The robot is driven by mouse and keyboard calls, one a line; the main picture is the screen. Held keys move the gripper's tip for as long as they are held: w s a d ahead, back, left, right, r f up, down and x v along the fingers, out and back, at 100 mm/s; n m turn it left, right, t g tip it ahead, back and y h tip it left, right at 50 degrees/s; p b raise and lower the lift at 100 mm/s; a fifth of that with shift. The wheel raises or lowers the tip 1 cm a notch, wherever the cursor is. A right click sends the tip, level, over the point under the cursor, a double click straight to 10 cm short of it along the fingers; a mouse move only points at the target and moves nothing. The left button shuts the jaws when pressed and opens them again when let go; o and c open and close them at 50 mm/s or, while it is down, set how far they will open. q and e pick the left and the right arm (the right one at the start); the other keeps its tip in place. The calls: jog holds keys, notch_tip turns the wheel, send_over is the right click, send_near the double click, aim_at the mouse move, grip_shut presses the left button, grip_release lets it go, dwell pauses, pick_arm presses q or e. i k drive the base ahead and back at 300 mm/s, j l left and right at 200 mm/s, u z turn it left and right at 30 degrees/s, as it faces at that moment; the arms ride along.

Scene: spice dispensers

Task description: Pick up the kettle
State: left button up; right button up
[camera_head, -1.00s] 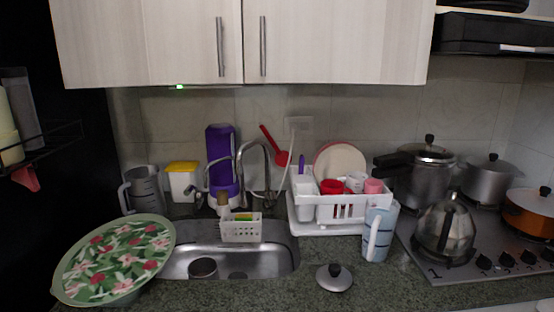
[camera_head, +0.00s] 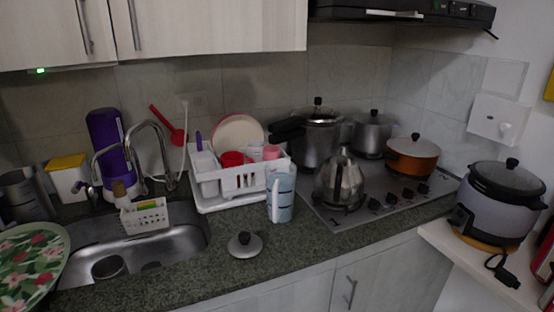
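The kettle (camera_head: 340,182) is a shiny, rounded steel vessel with a dark base. It stands upright at the front left of the grey stovetop (camera_head: 425,197), in front of a tall pressure cooker. Its handle and spout are hard to make out. Neither of my grippers shows in the head view, so nothing is seen touching the kettle.
A loose lid (camera_head: 245,244) lies on the counter. The pressure cooker (camera_head: 321,140), a steel pot (camera_head: 371,136) and an orange pot (camera_head: 412,157) stand behind. A rice cooker (camera_head: 497,203) is at right.

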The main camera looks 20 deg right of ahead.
aim_at(340, 179)
jog(key=i+j, duration=0.1)
jog(key=j, duration=0.5)
jog(key=z, duration=1.35)
jog(key=i+j, duration=0.05)
